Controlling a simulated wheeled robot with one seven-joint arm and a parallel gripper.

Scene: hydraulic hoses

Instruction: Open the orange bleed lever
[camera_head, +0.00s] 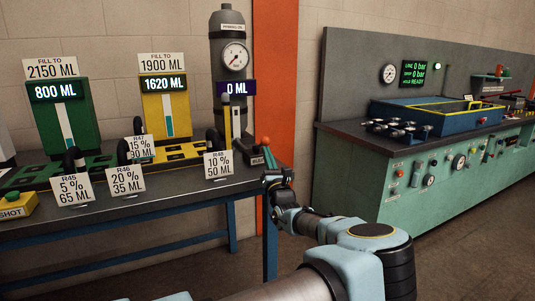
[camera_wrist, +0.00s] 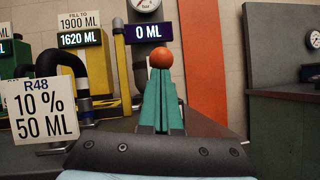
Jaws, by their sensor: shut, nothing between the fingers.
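The orange ball knob of the bleed lever (camera_head: 266,140) shows at the right end of the dark bench, beside a partly covered label. In the wrist view the orange knob (camera_wrist: 160,54) appears directly above my fingertips. My gripper (camera_head: 269,174) is at the bench's right end, just below the knob in the picture. Its teal fingers (camera_wrist: 160,80) are shut together with nothing between them. They hide the lever's stem in the wrist view. I cannot tell whether the fingertips touch the knob.
A grey cylinder with a gauge (camera_head: 230,58) and a 0 ML display (camera_head: 236,88) stands behind the lever. Green (camera_head: 66,110) and yellow (camera_head: 165,103) tanks, black hoses and white cards crowd the bench leftward. A green workbench (camera_head: 440,185) stands right, across clear floor.

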